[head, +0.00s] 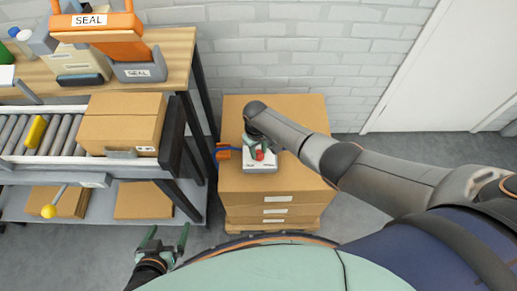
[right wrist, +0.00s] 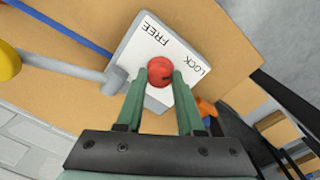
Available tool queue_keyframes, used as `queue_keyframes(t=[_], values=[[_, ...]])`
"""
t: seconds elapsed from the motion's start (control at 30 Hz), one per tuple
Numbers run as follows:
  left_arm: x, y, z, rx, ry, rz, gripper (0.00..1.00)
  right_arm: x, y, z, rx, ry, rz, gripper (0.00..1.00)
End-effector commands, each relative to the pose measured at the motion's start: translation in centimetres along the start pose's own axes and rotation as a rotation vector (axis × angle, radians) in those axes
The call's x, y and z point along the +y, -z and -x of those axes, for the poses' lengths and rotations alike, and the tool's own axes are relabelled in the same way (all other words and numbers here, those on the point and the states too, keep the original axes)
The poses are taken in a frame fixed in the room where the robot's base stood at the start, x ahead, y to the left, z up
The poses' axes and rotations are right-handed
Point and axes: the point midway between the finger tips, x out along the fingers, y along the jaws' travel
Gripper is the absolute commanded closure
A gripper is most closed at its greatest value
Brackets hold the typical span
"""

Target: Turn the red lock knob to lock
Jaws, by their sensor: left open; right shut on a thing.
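The red lock knob (right wrist: 158,70) sits on a white plate (right wrist: 138,52) marked FREE and LOCK in the right wrist view. A small dark mark shows on the knob's right side, near the LOCK side; I cannot tell its exact setting. My right gripper (right wrist: 159,80) is shut on the knob, one green finger on each side. In the head view the knob (head: 260,155) shows beside my right gripper (head: 256,152), on the plate on top of a cardboard box stack. My left gripper (head: 166,240) is open and empty at the lower left, away from the knob.
The box stack (head: 285,183) stands by the brick wall. An orange part (head: 222,152) is at its left edge. Left of it are a roller shelf with a carton (head: 122,122) and an orange SEAL device (head: 100,30). Grey floor is open right of the stack.

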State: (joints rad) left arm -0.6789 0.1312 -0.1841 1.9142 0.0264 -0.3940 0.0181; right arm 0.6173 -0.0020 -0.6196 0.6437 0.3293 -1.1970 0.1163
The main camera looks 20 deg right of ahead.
Motion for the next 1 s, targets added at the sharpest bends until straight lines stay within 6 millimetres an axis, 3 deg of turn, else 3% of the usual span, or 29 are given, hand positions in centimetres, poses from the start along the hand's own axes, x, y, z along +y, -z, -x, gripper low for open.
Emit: queue_keyframes(t=[0.3,0.77,0.8,1.0], values=[[0.01,0.15,0.15,0.0,0.0,0.0,0.0,0.01,-0.09,-0.02,-0.007,0.0,-0.098,1.0],[0.01,0.15,0.15,0.0,0.0,0.0,0.0,0.04,-0.06,-0.03,-0.007,-0.001,-0.111,1.0],[0.01,0.15,0.16,0.0,0.0,0.0,0.0,0.04,-0.06,-0.03,-0.007,-0.001,-0.111,0.62],[0.01,0.15,0.15,0.0,0.0,0.0,0.0,0.03,-0.04,-0.02,-0.006,0.0,-0.11,0.4]])
